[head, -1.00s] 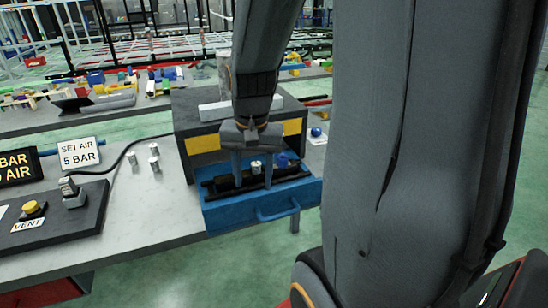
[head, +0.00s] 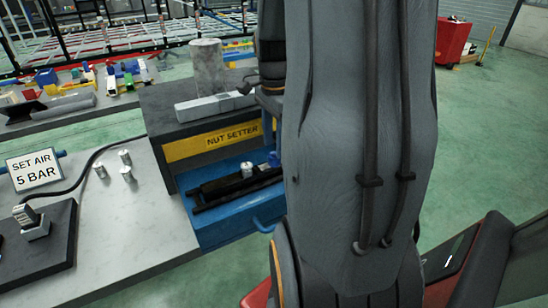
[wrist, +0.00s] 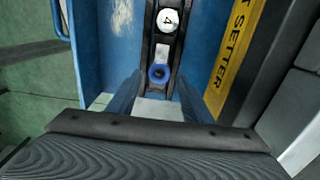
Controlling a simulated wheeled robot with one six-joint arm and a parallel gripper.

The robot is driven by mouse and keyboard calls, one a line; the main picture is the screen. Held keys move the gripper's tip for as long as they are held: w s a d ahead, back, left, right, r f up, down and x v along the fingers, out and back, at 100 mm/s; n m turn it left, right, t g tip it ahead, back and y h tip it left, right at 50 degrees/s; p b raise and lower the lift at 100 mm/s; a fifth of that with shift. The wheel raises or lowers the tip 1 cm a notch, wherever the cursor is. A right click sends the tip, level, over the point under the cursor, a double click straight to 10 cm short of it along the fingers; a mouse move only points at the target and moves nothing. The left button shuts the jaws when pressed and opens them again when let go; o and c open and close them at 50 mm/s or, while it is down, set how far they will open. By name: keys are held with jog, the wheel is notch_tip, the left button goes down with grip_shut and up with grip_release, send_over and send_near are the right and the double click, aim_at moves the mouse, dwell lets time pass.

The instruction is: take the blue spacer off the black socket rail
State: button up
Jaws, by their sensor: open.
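The blue spacer (wrist: 158,73) is a small ring with a dark centre on the black socket rail (wrist: 150,42). In the head view the spacer (head: 273,158) is partly hidden by my arm at the right end of the rail (head: 212,188). A silver socket marked 4 (wrist: 168,20) sits beside the spacer on the rail. My gripper (wrist: 161,92) is open and empty, its fingers to either side of the rail's line near the spacer. The spacer shows between and just beyond the fingers; their height gap is unclear.
The rail lies in an open blue drawer (head: 218,232) under a grey cabinet with a yellow NUT SETTER label (head: 213,142). A grey block (head: 214,106) lies on top of the cabinet. Several silver sockets stand on the bench (head: 150,220) at left.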

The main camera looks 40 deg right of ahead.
aim_at(274, 153)
jog(key=shift+a+f+p, duration=0.1)
jog(key=shift+f+p, duration=0.4)
jog(key=shift+f, duration=1.5)
grip_shut()
jog(key=shift+r, duration=0.15)
